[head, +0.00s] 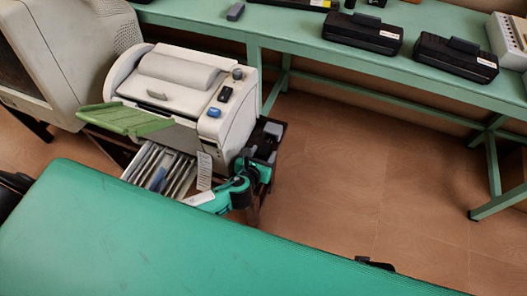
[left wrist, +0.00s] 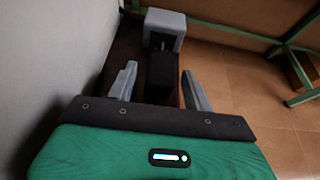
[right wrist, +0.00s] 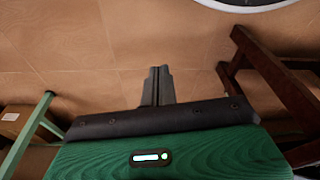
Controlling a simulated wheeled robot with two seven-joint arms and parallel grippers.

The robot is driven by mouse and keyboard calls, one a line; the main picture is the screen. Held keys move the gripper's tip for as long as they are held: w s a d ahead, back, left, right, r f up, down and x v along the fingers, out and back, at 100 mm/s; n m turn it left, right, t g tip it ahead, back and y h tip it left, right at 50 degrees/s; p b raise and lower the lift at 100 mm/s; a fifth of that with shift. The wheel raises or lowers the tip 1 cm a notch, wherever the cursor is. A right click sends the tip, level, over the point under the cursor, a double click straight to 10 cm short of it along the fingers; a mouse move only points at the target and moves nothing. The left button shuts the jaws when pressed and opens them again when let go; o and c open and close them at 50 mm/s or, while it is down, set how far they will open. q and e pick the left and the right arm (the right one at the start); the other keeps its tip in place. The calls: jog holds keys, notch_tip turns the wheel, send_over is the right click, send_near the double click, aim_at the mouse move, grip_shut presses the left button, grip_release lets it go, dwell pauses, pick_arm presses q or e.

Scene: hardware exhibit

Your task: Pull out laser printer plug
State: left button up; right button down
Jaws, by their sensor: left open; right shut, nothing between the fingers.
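The laser printer (head: 185,85), off-white with a green tray (head: 125,118), stands at left in the head view. My left gripper (head: 262,150) is low at the printer's right side. In the left wrist view my left gripper (left wrist: 159,74) is open, its two grey fingers apart. Between and beyond them is a black upright piece (left wrist: 161,72) with a grey block (left wrist: 164,25) at its far end, which looks like the plug. I cannot tell whether the fingers touch it. My right gripper (right wrist: 158,72) is shut and empty above the floor.
A pale wall or panel (left wrist: 50,60) rises close on the left of my left gripper. A green table (head: 300,50) with black devices (head: 362,32) stands behind. A dark red-brown frame (right wrist: 270,75) is right of my right gripper. The brown floor (head: 350,170) is clear.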

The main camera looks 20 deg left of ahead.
pick_arm(q)
jog(key=p+v, duration=0.1)
jog(key=v, duration=1)
jog(key=shift+s+r, duration=0.1)
jog(key=shift+s, duration=0.25)
jog(key=shift+s+a+r, duration=0.1)
jog(key=shift+s+r, duration=0.1)
jog(key=shift+s, duration=0.25)
pick_arm(e)
jog(key=f, duration=0.3)
jog(key=shift+s+d+f, duration=0.15)
jog(key=shift+s+f, duration=0.15)
jog(key=shift+s, duration=0.05)
jog(key=shift+r, duration=0.1)
